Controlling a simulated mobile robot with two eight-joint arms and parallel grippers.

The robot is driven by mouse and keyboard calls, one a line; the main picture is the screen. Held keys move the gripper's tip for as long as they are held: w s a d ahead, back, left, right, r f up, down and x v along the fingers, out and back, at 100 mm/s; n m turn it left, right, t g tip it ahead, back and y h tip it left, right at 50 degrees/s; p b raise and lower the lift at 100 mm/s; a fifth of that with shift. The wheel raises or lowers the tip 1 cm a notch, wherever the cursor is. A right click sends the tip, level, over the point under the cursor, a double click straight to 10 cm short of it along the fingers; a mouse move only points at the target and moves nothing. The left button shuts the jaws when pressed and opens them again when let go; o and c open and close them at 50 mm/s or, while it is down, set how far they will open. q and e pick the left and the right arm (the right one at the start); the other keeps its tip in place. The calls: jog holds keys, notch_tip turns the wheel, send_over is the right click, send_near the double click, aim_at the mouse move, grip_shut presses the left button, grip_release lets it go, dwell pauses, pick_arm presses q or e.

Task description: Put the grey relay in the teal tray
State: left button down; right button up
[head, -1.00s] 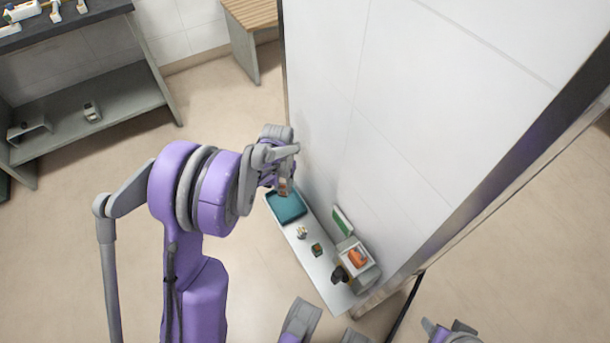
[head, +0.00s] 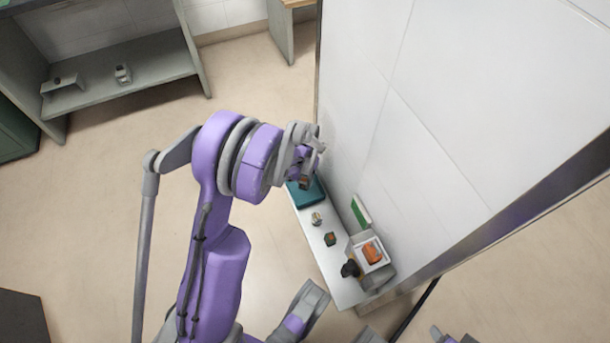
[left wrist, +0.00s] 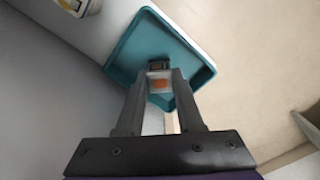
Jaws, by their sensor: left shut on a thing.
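My left gripper (head: 306,178) is shut on a small block with an orange patch, which I take for the grey relay (left wrist: 160,84). In the left wrist view the relay sits between the two fingertips, with the teal tray (left wrist: 128,52) behind it. A small dark piece shows just beyond the relay; I cannot tell if it is part of it. In the head view the teal tray (head: 308,197) lies at the far end of a narrow white shelf, partly hidden by my gripper. The relay appears over the tray; I cannot tell whether they touch.
The white shelf (head: 325,257) runs along a tall white panel (head: 430,130). On it are a small pale part (head: 316,218), a small dark part (head: 330,239), a black object (head: 350,268) and a white box (head: 381,265) with an orange thing inside.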

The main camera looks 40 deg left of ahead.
pick_arm(q)
jog(key=shift+f+b, duration=0.55)
jog(key=shift+f, duration=0.3)
jog(key=shift+c, duration=2.3)
grip_release()
jog(key=shift+r, duration=0.15)
notch_tip(320, 180, up, 11)
jog(key=p, duration=0.3)
jog(key=shift+f, duration=0.2)
